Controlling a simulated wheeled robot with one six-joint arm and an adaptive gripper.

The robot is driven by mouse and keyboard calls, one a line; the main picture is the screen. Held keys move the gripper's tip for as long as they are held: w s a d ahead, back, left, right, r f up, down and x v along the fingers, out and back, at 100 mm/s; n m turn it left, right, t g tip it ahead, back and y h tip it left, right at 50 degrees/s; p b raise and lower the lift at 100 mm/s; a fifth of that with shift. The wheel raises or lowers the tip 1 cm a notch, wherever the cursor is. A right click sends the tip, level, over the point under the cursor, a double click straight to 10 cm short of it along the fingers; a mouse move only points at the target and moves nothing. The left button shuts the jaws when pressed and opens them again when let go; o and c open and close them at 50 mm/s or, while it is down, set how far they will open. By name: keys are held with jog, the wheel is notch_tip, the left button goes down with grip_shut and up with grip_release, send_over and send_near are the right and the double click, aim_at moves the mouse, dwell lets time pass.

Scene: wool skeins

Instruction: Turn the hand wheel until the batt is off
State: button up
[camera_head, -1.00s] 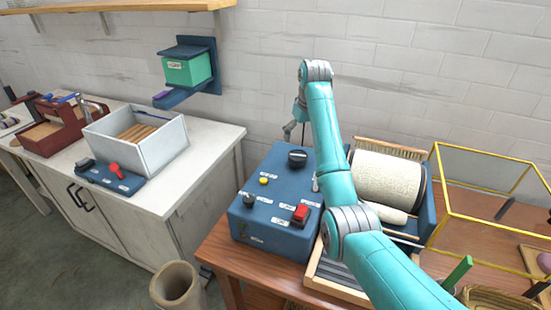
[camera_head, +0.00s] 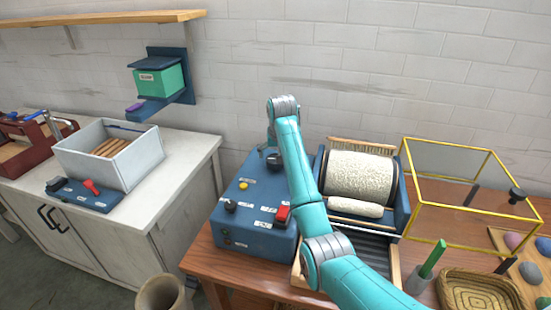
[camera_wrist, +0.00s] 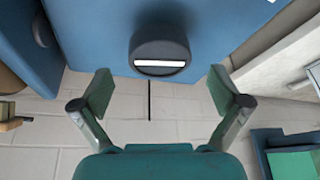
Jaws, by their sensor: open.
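A cream wool batt (camera_head: 358,177) wraps the drum of the blue carder (camera_head: 403,208), right of my arm. No hand wheel can be clearly made out. A dark round knob (camera_head: 273,162) stands at the back of the blue control box (camera_head: 228,200). In the wrist view the knob (camera_wrist: 160,52) has a white line across its face. My gripper (camera_wrist: 161,92) is open and empty, its fingers apart on either side just short of the knob, not visibly touching it. In the head view the gripper is mostly hidden behind my arm.
A red switch (camera_head: 283,214) and a yellow button (camera_head: 244,185) sit on the control box. A yellow-framed clear case (camera_head: 470,190) stands right of the carder. A green-handled tool (camera_head: 430,262) and a woven basket (camera_head: 478,293) lie in front. The white wall (camera_head: 320,60) is close behind.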

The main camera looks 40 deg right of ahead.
jog(key=shift+x, duration=1.35)
jog(key=shift+s, duration=0.1)
jog(key=shift+c, duration=0.3)
jog(key=c, duration=1.1)
jog(key=n+y, duration=0.1)
jog(key=n, duration=0.2)
jog(key=n+y, duration=0.1)
jog(key=n, duration=0.2)
jog(key=shift+d+n, duration=0.2)
jog(key=shift+n, duration=0.1)
jog(key=n+y, duration=0.1)
jog(key=n, duration=0.2)
jog(key=n+y, duration=0.1)
jog(key=n, duration=0.1)
jog(key=shift+n+y, duration=0.4)
jog(key=shift+d+g, duration=0.1)
jog(key=shift+g, duration=0.2)
